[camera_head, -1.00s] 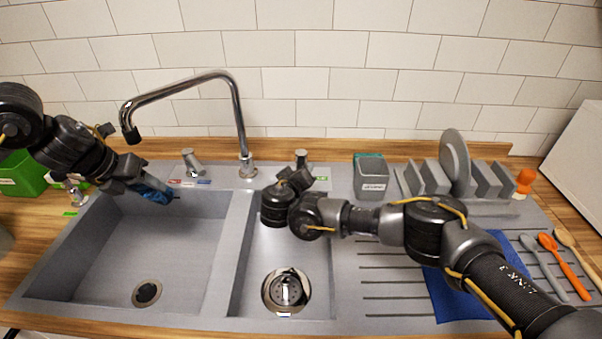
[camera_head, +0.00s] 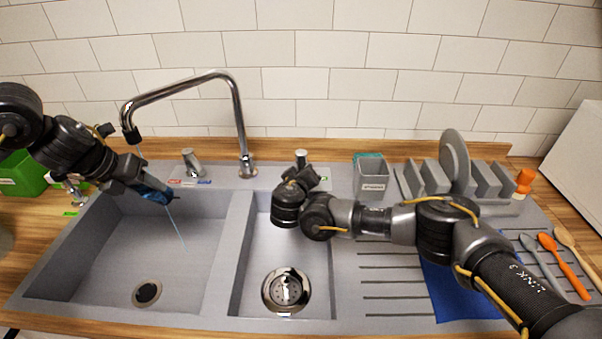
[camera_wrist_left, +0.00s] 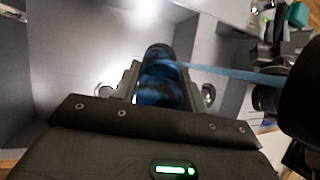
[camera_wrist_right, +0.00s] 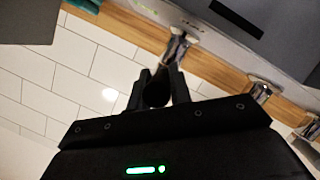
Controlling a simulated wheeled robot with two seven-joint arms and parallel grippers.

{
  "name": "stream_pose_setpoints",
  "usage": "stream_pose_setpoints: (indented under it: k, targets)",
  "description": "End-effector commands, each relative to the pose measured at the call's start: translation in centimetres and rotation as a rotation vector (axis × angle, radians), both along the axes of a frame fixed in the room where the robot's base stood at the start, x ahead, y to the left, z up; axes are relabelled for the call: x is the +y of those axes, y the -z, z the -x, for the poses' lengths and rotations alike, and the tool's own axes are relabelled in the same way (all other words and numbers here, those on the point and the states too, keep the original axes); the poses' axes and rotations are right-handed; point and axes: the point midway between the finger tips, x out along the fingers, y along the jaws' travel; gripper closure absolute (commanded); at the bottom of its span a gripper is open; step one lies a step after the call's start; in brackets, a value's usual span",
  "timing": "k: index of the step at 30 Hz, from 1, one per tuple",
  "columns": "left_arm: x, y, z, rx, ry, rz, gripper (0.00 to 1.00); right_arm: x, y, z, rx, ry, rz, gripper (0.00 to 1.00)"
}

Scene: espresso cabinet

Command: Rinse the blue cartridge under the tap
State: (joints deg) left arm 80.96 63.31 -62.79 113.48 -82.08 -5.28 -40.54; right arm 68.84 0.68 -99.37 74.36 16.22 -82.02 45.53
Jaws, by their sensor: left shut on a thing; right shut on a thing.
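The blue cartridge (camera_head: 156,197) is in my left gripper (camera_head: 146,188), over the back of the left basin. In the left wrist view the cartridge (camera_wrist_left: 160,88) sits between the two fingers, mottled dark blue. The tap spout (camera_head: 130,134) is just above it. A thin water stream (camera_head: 174,226) runs from the spout past the cartridge into the left basin; it also crosses the left wrist view (camera_wrist_left: 225,72). My right gripper (camera_head: 309,181) is shut on the right chrome tap knob (camera_head: 301,157); in the right wrist view the knob (camera_wrist_right: 178,46) is at the fingertips.
The left basin (camera_head: 110,245) and the right basin (camera_head: 282,245) have drains. A second chrome knob (camera_head: 193,161) stands left of the tap base. A grey caddy (camera_head: 372,183), a dish rack (camera_head: 430,180), a blue cloth (camera_head: 450,290) and utensils (camera_head: 562,268) are to the right.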

Motion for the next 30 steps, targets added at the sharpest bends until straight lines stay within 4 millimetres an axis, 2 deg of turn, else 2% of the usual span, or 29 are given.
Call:
stream_pose_setpoints:
  k: [6,15,16,20,21,30]
  targets:
    - [-0.01,-0.02,0.00,-0.001,0.000,0.000,0.82,-1.10,0.01,-0.12,0.000,-0.140,0.000,1.00]
    - [-0.05,-0.02,-0.04,0.000,0.001,0.000,0.82,-1.13,-0.01,-0.11,0.000,-0.152,0.001,1.00]
    - [-0.04,-0.02,-0.04,0.000,0.001,0.000,0.82,-1.13,-0.01,-0.11,0.000,-0.152,0.001,0.77]
    - [-0.03,-0.02,-0.03,-0.001,0.000,0.000,0.82,-1.11,-0.02,-0.11,0.000,-0.152,0.001,0.60]
    - [-0.03,-0.02,-0.03,-0.001,0.000,0.000,0.82,-1.11,-0.02,-0.11,0.000,-0.152,0.001,0.58]
    - [-0.02,-0.02,-0.01,-0.001,0.000,0.000,0.82,-1.08,-0.14,0.07,-0.002,-0.152,0.001,0.58]
